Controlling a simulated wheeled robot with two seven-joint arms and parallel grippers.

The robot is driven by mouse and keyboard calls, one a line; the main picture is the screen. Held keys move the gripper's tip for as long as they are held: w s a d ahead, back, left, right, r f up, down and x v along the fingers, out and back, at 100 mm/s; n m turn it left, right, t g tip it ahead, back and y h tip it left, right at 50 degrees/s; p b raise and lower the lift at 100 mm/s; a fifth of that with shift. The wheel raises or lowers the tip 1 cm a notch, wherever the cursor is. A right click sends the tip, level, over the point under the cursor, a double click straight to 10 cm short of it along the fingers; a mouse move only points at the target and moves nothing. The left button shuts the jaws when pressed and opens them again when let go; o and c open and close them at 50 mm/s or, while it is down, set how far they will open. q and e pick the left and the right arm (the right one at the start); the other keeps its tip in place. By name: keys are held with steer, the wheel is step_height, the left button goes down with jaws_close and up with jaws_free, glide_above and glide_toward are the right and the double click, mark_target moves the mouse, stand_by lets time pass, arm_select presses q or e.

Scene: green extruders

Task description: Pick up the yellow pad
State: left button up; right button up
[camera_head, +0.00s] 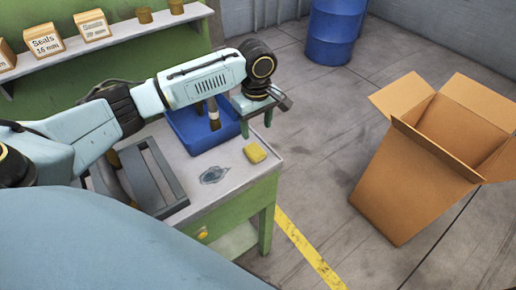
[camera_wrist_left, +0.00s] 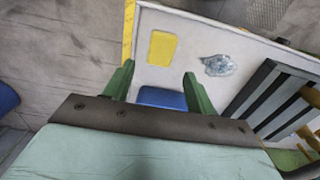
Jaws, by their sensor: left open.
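The yellow pad (camera_head: 255,153) lies flat on the workbench top near its right edge in the head view. It also shows in the left wrist view (camera_wrist_left: 162,48), ahead of the fingertips. My left gripper (camera_head: 256,125) is open and empty, with its green fingers pointing down. It is above the bench, just behind the pad in the head view and apart from it. In the left wrist view its two fingers (camera_wrist_left: 158,76) are spread with nothing between them but the blue tray below. My right gripper is not in view.
The blue tray (camera_head: 181,127) stands behind the pad, with a brush-like tool over it. A grey slotted rack (camera_head: 160,177) is at the left of the bench (camera_head: 228,191). A dark wet stain (camera_head: 214,175) is near the pad. An open cardboard box (camera_head: 400,185) stands on the floor at right.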

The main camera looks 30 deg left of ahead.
mark_target(255, 150)
arm_select(q)
steer(key=f, duration=0.3)
steer(key=shift+s+f, duration=0.15)
steer(key=shift+s, duration=0.05)
steer(key=f, duration=0.3)
steer(key=shift+a, duration=0.2)
step_height(255, 150, down, 2)
steer(key=shift+a+f, duration=0.1)
steer(key=shift+f, duration=0.65)
steer(key=shift+w, duration=0.1)
steer(key=c, duration=0.7)
steer(key=shift+c, duration=0.2)
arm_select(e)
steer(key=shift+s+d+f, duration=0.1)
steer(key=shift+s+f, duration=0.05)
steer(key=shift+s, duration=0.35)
arm_select(q)
step_height(255, 150, up, 10)
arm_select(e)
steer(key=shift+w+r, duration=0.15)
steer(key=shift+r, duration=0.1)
